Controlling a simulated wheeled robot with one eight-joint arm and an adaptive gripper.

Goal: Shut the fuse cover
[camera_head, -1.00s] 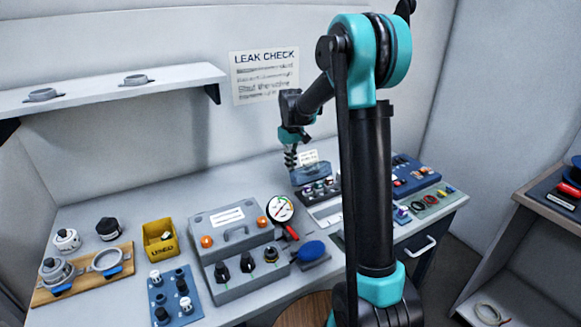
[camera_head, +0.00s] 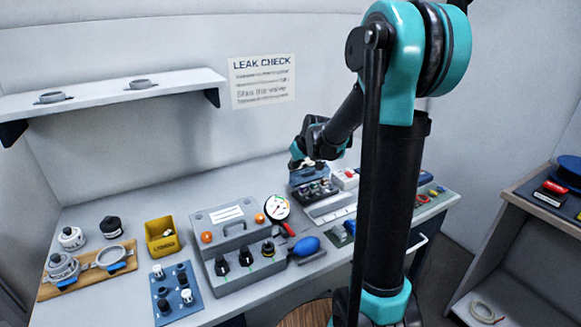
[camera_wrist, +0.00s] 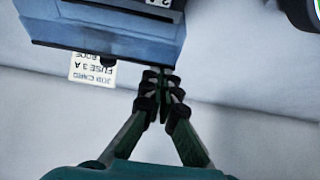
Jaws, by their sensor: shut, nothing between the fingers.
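The fuse cover (camera_head: 309,173) is a blue-grey panel that stands raised at the back of the fuse box (camera_head: 315,190), whose coloured fuses are uncovered in front of it. In the wrist view a blue body, apparently the cover (camera_wrist: 110,38), fills the upper left. My gripper (camera_wrist: 162,80) is shut and empty, with its fingertips just below the lower right corner of that blue body. Whether they touch it I cannot tell. In the head view my wrist is right behind the cover and my fingers are hidden.
A job card (camera_wrist: 92,69) reading fuse 3 A shows upside down in the wrist view. The grey control box (camera_head: 240,245), round gauge (camera_head: 277,207) and blue bulb (camera_head: 306,245) stand to the left of the fuse box. My arm hides part of the bench on the right.

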